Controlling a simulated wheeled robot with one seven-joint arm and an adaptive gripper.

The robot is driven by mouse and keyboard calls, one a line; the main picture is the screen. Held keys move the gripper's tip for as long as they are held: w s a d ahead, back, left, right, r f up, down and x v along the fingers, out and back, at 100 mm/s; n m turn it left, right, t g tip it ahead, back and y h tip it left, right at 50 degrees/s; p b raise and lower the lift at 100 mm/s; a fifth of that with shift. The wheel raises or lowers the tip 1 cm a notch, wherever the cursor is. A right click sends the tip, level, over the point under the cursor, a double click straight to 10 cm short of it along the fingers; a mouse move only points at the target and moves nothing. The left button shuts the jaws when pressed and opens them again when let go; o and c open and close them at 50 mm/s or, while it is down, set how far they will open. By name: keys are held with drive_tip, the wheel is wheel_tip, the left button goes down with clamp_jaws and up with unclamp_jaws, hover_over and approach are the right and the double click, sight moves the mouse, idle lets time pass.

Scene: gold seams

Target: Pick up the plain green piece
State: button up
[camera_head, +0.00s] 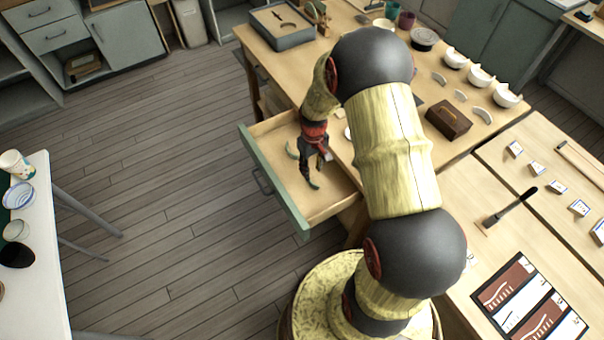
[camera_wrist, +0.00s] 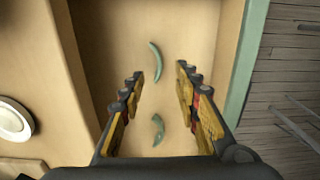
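The plain green piece (camera_wrist: 155,62) is a thin curved shard on the floor of the open drawer (camera_wrist: 110,35). In the wrist view it lies ahead of and between the fingertips. A second green piece (camera_wrist: 158,130) with darker marks lies nearer the palm side in that view. My gripper (camera_wrist: 158,77) is open and empty, pointing down over the drawer, with no visible contact with either piece. In the head view, my gripper (camera_head: 307,172) is over the drawer, with green arcs at its left (camera_head: 291,152) and below it (camera_head: 314,184).
The drawer's green front (camera_head: 272,183) and its wooden walls surround the pieces. The worktable (camera_head: 455,125) carries white bowls (camera_head: 480,75), pale shards and a brown box (camera_head: 448,120). A white dish (camera_wrist: 14,120) sits left of the drawer in the wrist view.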

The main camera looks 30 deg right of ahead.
sight(312, 182)
drive_tip(key=shift+w, duration=0.15)
drive_tip(key=shift+f+n, duration=0.25)
drive_tip(key=shift+n, duration=0.05)
drive_tip(key=shift+f+b, duration=0.35)
drive_tip(key=shift+f, duration=0.6)
drive_tip(key=shift+d+f+b, duration=0.15)
drive_tip(key=shift+f+b, duration=0.85)
drive_tip(key=shift+f, duration=1.7)
drive_tip(key=shift+r, duration=0.1)
drive_tip(key=shift+c, duration=0.8)
clamp_jaws()
